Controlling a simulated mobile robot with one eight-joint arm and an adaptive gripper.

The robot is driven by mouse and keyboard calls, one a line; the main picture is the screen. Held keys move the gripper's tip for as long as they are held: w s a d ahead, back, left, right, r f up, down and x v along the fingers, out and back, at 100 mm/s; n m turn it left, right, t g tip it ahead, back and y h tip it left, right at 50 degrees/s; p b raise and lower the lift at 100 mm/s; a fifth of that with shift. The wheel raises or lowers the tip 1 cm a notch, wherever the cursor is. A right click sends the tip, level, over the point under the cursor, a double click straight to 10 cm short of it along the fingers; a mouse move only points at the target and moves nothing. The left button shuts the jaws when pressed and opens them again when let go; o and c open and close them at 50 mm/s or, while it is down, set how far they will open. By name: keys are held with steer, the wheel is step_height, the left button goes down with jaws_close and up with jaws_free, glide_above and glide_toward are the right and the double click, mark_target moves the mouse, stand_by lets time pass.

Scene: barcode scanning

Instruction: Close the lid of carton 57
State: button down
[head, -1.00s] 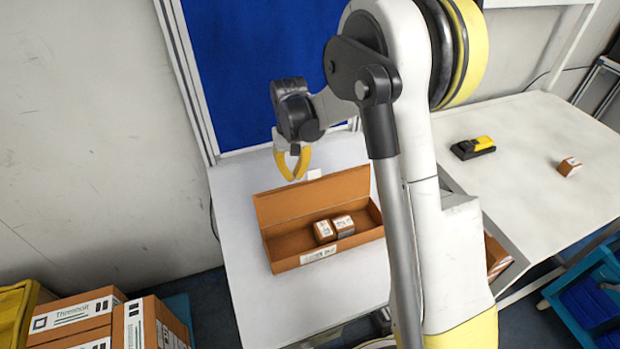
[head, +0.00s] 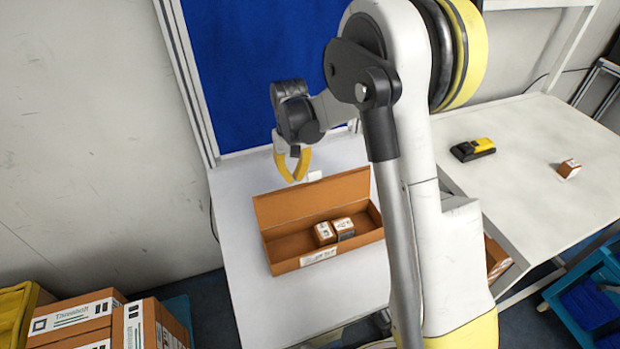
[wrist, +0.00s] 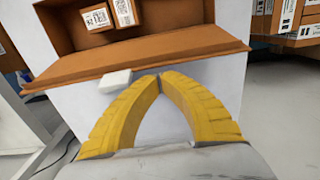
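An open brown carton (head: 284,248) stands on the white table with its lid (head: 312,197) raised along the far side. Two small brown boxes (head: 334,231) with white labels lie inside it. A white label is on its front wall; its number is too small to read. My gripper (head: 296,180) is above the table behind the raised lid, its yellow fingertips together and empty. In the wrist view the shut fingertips (wrist: 160,76) are near the lid's edge (wrist: 140,62), with a gap I cannot judge.
A small white block (head: 314,176) is on the table behind the lid. A yellow-black scanner (head: 473,149) and a small box (head: 569,168) lie on the right-hand table. A blue panel (head: 262,75) rises behind. Labelled cartons (head: 82,318) are stacked at lower left.

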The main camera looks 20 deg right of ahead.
mark_target(296, 189)
steer(key=s+f+b, duration=0.2)
steer(key=f+b, duration=0.1)
steer(key=shift+f+b, duration=0.2)
steer(key=shift+b, duration=0.1)
steer(key=shift+s, duration=1.5)
steer(key=shift+r, duration=0.1)
step_height(296, 189, up, 5)
steer(key=p, duration=0.2)
steer(key=shift+p, duration=0.35)
